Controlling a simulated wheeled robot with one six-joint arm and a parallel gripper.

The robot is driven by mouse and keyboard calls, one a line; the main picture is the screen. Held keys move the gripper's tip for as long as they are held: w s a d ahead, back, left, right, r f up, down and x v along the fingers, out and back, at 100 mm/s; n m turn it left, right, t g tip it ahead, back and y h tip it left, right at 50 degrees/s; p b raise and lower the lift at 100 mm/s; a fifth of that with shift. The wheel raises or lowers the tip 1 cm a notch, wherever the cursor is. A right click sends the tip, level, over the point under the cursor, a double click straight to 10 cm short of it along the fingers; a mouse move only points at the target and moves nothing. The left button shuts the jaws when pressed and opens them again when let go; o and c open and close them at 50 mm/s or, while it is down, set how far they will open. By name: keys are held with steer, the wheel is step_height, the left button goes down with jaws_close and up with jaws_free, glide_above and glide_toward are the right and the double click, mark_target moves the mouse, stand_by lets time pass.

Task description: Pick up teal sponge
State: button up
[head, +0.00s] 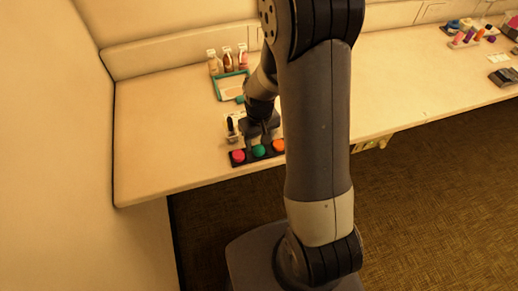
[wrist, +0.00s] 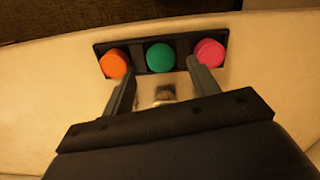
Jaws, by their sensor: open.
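The teal sponge (wrist: 160,57) is a round piece in the middle of a black tray (wrist: 138,50), between an orange sponge (wrist: 114,64) and a pink sponge (wrist: 208,53). In the head view the teal sponge (head: 259,151) sits in the tray near the counter's front edge. My gripper (wrist: 158,72) is open and empty. In the wrist view its two fingers show on either side of the teal sponge's line, with the sponge beyond the tips. In the head view my gripper (head: 260,140) is just above and behind the tray, and its fingers are partly hard to make out.
A dark bottle (head: 231,126) stands left of my gripper. A teal-framed tray (head: 218,90) and several small bottles (head: 227,62) are behind, near the wall. The counter's left part is clear. More items (head: 468,35) lie far right.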

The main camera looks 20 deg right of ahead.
mark_target(259, 148)
steer(key=shift+w+f, duration=0.15)
steer(key=shift+f, duration=1.6)
steer(key=shift+c, duration=0.6)
steer(key=c, duration=0.9)
